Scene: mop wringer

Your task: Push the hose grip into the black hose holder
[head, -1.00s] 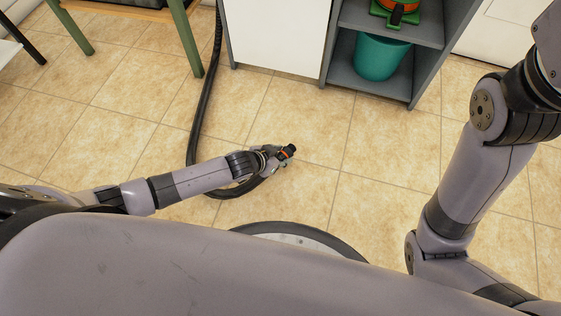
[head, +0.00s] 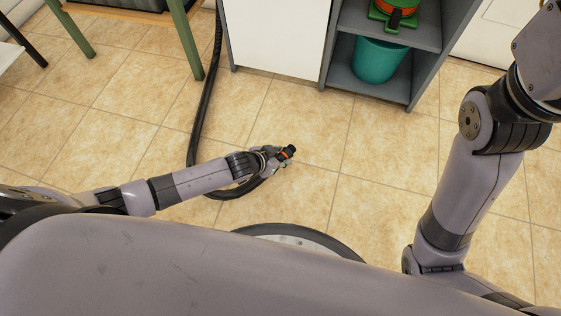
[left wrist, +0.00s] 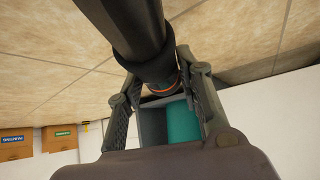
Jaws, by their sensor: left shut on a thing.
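The hose grip (head: 288,152) is a dark tube end with an orange ring. My left gripper (head: 274,160) is shut on it above the tiled floor, and the grip's end sticks out to the upper right. In the left wrist view the thick black hose grip (left wrist: 138,35) passes between the two fingers of the left gripper (left wrist: 160,78), with its orange ring just beyond. The black hose (head: 202,105) runs from the top down the floor and curves round under my left forearm. I cannot make out the black hose holder. My right gripper is out of view.
A grey shelf unit (head: 326,45) with a white panel stands at the back. A teal bucket (head: 380,60) is on its lower shelf, and a green and orange object (head: 398,18) is above. A green-legged table (head: 186,40) stands at upper left. Floor right of the grip is clear.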

